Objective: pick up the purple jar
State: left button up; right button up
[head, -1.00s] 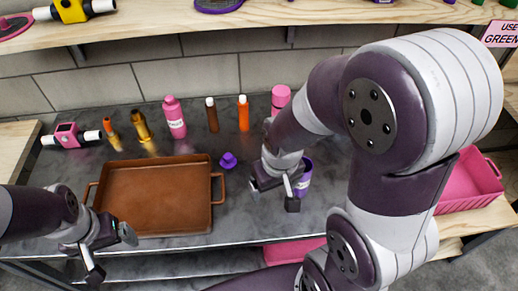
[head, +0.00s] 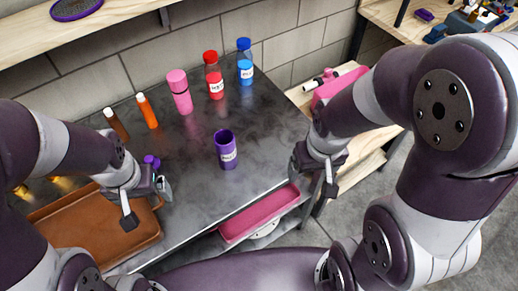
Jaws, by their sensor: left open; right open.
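The purple jar (head: 227,153) stands upright on the dark counter near its middle, with a pale label on its front. Its top looks open. A small purple lid-like piece (head: 151,161) lies to its left, partly behind my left gripper. My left gripper (head: 146,204) is open and empty over the right edge of the brown tray, left of the jar. My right gripper (head: 333,178) is open and empty, right of the jar and beyond the counter's right edge. Neither gripper touches the jar.
A pink bottle (head: 180,92), a red bottle (head: 214,76) and a blue bottle (head: 245,63) stand behind the jar. Orange (head: 147,111) and brown (head: 115,123) bottles stand back left. The brown tray (head: 95,240) fills the left. A pink bin (head: 260,213) sits below the front edge.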

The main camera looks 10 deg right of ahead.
aim_at(224, 139)
jog(key=u, duration=1.65)
jog(key=z, duration=1.65)
jog(key=i+l+u, duration=0.1)
jog(key=l+u, duration=0.7)
jog(key=l, duration=0.15)
